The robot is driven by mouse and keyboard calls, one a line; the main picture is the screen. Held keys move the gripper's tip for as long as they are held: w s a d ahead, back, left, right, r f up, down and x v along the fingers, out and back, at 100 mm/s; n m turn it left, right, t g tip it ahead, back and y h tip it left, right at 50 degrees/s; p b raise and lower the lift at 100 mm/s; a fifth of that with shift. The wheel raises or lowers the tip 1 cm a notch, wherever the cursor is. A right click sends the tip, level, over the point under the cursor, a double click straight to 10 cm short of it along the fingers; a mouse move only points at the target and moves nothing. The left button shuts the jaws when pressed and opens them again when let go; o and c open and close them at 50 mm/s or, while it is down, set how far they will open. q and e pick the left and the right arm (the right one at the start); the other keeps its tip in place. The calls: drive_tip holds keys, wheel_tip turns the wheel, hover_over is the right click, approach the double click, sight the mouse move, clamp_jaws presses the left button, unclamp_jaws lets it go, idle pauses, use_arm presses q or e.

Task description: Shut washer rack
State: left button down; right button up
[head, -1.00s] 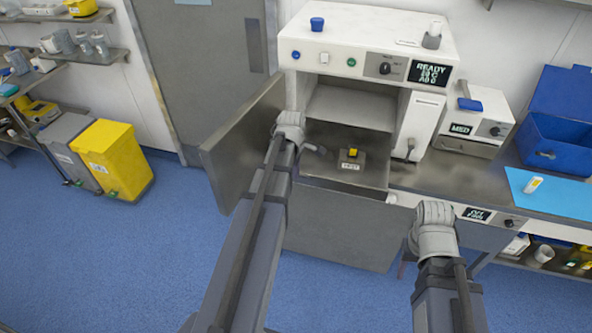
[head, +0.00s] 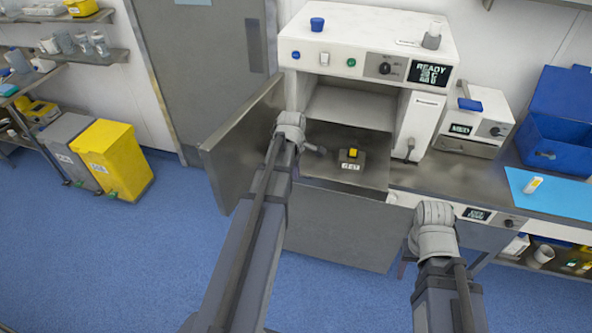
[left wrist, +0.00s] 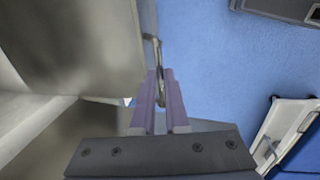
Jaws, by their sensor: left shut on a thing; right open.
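The white washer (head: 372,28) stands on the counter with its front open. Its grey metal door panel (head: 232,165) stands open at the left. A metal rack or tray surface (head: 376,172) shows at the bottom of the opening, with a yellow-topped block (head: 351,155) on it. My left gripper (head: 318,150) is at the left of the opening. In the left wrist view its purple fingers (left wrist: 160,95) are shut on a thin metal handle (left wrist: 157,52) beside a grey metal panel (left wrist: 85,45). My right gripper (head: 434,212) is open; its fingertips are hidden.
A grey panel (head: 335,235) stands below the opening. To the right, the counter holds a small white device (head: 470,123), a blue box (head: 555,140) and a blue mat (head: 560,203). A yellow bin (head: 112,160) stands at the left. The blue floor (head: 130,250) is clear at lower left.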

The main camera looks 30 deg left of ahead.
idle(0.3)
use_arm(q)
hover_over(315, 135)
idle(0.6)
drive_tip(key=c, duration=0.9)
unclamp_jaws()
drive_tip(key=r+p, duration=0.2)
drive_tip(key=s+r+p, duration=0.1)
drive_tip(key=r+p, duration=0.4)
drive_tip(key=shift+s+d+r+p, duration=0.2)
drive_tip(key=shift+r+p, duration=0.15)
